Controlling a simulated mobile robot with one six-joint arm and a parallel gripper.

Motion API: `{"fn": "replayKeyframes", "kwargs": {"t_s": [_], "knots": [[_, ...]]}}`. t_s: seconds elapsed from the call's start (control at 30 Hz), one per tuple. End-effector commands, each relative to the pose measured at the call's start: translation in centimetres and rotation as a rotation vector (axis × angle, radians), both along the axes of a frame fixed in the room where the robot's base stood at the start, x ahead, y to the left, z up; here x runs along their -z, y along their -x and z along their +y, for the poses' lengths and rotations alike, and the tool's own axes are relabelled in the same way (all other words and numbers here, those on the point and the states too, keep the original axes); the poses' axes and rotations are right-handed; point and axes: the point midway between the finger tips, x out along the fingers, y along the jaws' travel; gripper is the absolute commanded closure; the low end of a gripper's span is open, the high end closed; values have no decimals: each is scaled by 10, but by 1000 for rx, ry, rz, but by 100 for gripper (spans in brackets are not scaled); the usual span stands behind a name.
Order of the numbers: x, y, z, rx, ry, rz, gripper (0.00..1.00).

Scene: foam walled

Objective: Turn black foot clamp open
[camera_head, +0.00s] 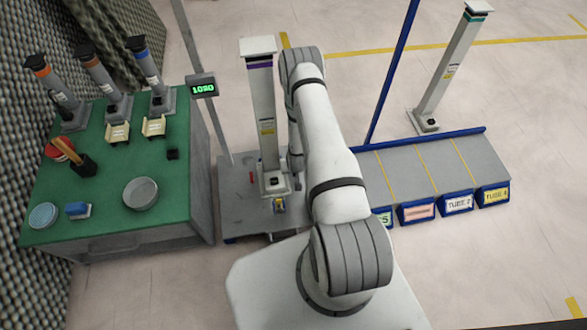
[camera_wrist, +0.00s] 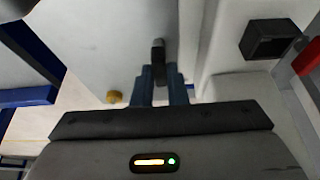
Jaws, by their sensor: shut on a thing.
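A white column with a purple band (camera_head: 262,110) stands upright on a grey platform, its pale foot (camera_head: 272,186) at the bottom. In the wrist view my gripper (camera_wrist: 160,88) has its blue fingers close together on a small dark lever, the black foot clamp (camera_wrist: 158,50), beside the pale foot. The fingers hide part of the clamp, so how far it is turned cannot be told. A black square socket (camera_wrist: 270,40) sits on the foot to the right.
A red part (camera_wrist: 308,58) lies beyond the foot; a small red piece (camera_head: 252,177) shows left of it. A green table (camera_head: 100,220) with several columns stands left. A grey rack (camera_head: 425,165) with labelled blue bins lies right. A display post (camera_head: 203,86) stands close behind.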

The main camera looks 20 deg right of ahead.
Motion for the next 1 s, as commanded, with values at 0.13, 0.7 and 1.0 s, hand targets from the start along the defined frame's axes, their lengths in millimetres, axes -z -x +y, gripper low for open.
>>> {"fn": "replayKeyframes", "kwargs": {"t_s": [0.13, 0.7, 1.0], "knots": [[0, -1, 0, 1, 0, -2, 100], [-6, 1, 0, 0, 0, -1, 65], [-52, 18, 4, 0, 0, 0, 65]]}}
